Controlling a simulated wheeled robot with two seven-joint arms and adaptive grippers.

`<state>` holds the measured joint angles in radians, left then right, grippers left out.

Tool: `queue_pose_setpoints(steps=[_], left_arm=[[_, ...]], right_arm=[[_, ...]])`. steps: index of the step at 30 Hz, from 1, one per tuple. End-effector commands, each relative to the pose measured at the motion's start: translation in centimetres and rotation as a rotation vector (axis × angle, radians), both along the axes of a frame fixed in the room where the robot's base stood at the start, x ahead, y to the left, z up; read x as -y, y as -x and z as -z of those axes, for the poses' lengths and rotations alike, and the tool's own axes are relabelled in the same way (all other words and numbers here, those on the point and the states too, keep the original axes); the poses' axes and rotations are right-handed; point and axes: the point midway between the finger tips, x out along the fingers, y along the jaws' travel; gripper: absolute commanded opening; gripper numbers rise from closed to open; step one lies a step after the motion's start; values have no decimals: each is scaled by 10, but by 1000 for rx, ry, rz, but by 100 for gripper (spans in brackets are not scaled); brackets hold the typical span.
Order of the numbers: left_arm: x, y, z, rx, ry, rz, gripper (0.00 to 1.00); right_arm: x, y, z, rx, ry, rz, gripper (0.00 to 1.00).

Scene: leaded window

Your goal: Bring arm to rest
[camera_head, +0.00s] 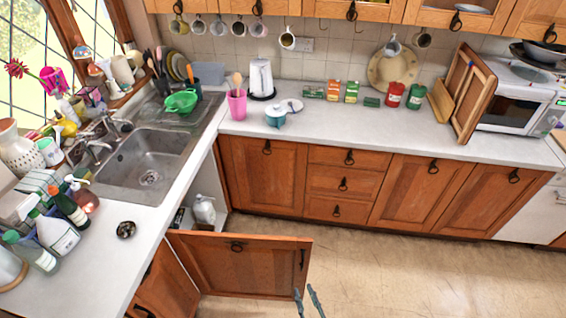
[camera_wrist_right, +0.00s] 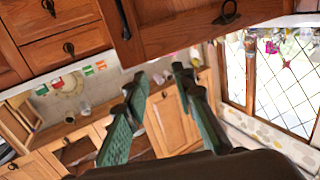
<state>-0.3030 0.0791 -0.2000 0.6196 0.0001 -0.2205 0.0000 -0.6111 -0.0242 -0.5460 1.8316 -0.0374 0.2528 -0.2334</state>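My right gripper (camera_head: 304,291) shows only by its two thin fingertips at the bottom edge of the head view, just right of the open cabinet door's lower edge. In the right wrist view the two green-padded fingers (camera_wrist_right: 160,76) stand apart with nothing between them, so it is open and empty. My left gripper is not in view. The open wooden cabinet door (camera_head: 212,268) under the sink counter swings out over the floor. A wooden panel with dark handles (camera_wrist_right: 180,35) fills the upper part of the wrist view, apart from the fingers.
The metal sink (camera_head: 150,165) sits in the left counter, with bottles (camera_head: 58,235) crowded at its front. A white bottle (camera_head: 204,210) stands inside the open cabinet. The back counter (camera_head: 340,130) holds a kettle, boxes and jars.

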Motion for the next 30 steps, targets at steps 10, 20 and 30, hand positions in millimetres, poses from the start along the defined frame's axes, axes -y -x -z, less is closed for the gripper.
queue_pose_setpoints(steps=[10,20,30], left_arm=[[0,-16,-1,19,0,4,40],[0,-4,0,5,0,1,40],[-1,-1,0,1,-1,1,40]], right_arm=[[10,11,76,-142,47,-15,24],[41,50,213,-419,134,-36,24],[144,173,400,-912,255,14,24]])
